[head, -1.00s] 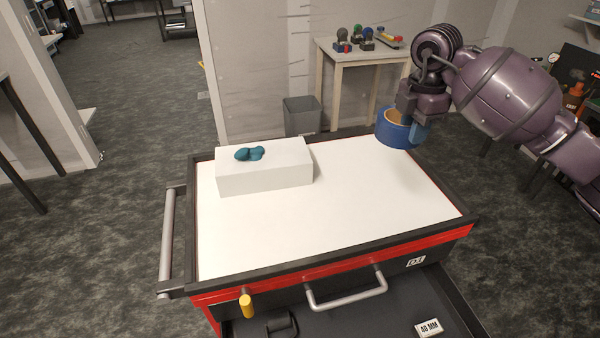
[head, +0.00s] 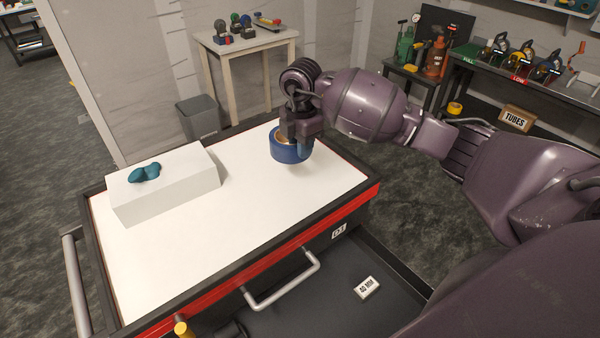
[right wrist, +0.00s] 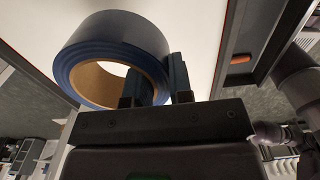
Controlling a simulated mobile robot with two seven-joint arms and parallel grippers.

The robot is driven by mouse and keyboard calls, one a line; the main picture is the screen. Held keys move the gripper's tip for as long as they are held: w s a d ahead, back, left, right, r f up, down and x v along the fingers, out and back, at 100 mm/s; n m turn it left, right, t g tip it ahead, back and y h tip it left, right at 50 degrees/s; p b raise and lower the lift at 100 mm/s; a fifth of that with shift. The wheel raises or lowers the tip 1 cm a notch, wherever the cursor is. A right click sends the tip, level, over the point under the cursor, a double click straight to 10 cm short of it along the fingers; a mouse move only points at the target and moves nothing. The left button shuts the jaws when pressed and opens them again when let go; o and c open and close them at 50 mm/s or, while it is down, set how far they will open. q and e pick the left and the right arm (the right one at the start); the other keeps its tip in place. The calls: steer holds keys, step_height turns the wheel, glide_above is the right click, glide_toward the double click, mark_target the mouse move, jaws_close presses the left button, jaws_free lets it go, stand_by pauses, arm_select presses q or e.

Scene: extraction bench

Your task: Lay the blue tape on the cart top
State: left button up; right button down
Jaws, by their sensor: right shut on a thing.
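The blue tape (head: 287,150) is a thick roll with a tan core, above the far right part of the white cart top (head: 240,218). My right gripper (head: 304,145) is shut on the wall of the roll. In the right wrist view the roll (right wrist: 115,50) sits upright between the viewer and the white surface, with one side of its ring between the fingers (right wrist: 160,85). A faint shadow lies under the roll in the head view, so it seems held slightly above the top. My left gripper is not in view.
A white box (head: 170,190) with a teal lump (head: 145,173) on it stands at the cart top's left. A dark raised rim (head: 352,188) edges the top. An open drawer (head: 320,290) holds a "40 MM" block (head: 367,288). The middle of the top is clear.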

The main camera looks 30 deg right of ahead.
step_height(320, 180, down, 9)
steer(key=shift+r, duration=0.1)
stand_by(0.4)
steer(key=shift+f, duration=0.2)
steer(key=c, duration=1)
jaws_free()
step_height(320, 180, up, 12)
steer(key=shift+r, duration=0.2)
